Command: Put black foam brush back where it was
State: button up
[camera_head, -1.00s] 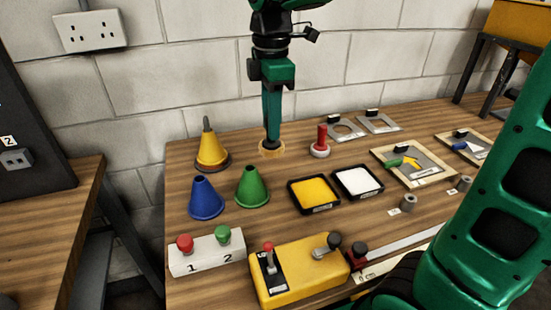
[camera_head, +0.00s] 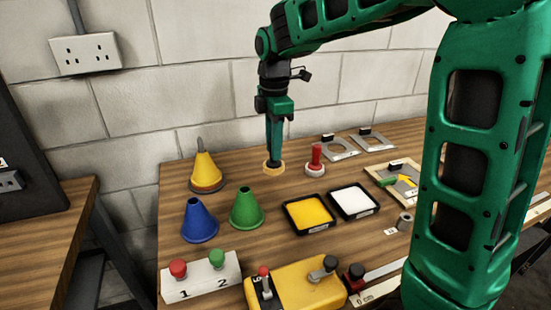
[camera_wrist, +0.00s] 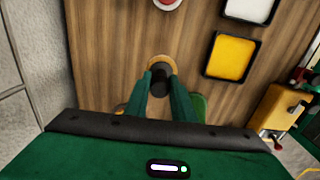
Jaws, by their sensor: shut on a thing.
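Most of the brush is hidden by the fingers. It looks upright and at or very near the table top.
A yellow cone (camera_head: 205,168), a blue cone (camera_head: 199,222) and a green cone (camera_head: 246,210) stand to the left. A yellow tray (camera_head: 308,212) and a white tray (camera_head: 353,200) lie to the right. Stencil plates (camera_head: 339,149) lie behind, near the wall.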

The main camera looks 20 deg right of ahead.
jog(key=shift+w+d+f, duration=0.4)
jog(key=shift+w, duration=0.1)
jog(key=shift+f, duration=2)
jog(key=o, duration=0.9)
